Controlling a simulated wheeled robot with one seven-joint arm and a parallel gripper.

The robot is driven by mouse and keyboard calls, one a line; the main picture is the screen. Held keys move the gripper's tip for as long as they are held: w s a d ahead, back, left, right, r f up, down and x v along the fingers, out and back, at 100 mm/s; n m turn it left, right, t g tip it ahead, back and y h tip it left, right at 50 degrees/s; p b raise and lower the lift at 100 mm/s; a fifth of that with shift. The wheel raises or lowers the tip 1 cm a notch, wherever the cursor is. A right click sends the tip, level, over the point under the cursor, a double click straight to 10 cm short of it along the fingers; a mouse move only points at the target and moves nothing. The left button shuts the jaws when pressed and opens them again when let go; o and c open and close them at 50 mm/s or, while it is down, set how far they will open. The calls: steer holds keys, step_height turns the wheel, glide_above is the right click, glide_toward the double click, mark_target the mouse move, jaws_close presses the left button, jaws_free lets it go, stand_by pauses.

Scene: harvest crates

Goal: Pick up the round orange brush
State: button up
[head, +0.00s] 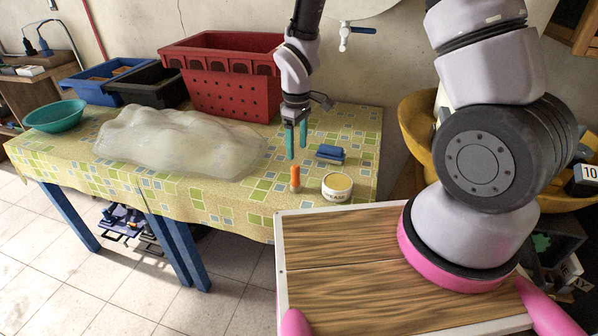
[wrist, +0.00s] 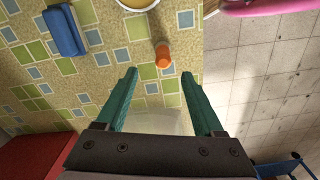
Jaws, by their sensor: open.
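The round orange brush (head: 295,179) stands upright on the patterned table near its front right edge. In the wrist view the orange brush (wrist: 163,56) is seen from above, a little beyond and between my fingertips. My gripper (head: 296,139) has teal fingers and points down above the table, behind the brush in the head view. In the wrist view my gripper (wrist: 158,72) is open with nothing between its fingers.
A yellow-topped tub (head: 337,187) stands right of the brush, and a blue block-like object (head: 330,154) lies behind it. A large cloudy plastic mound (head: 180,140) fills the table's middle. A red crate (head: 230,95) and a black crate (head: 153,86) stand behind.

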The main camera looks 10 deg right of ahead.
mark_target(296, 175)
step_height(296, 175, down, 5)
steer(key=shift+f, duration=0.15)
steer(key=f, duration=0.5)
steer(key=shift+s+a+f, duration=0.1)
steer(key=shift+s+a, duration=0.05)
steer(key=shift+a, duration=0.1)
jaws_close()
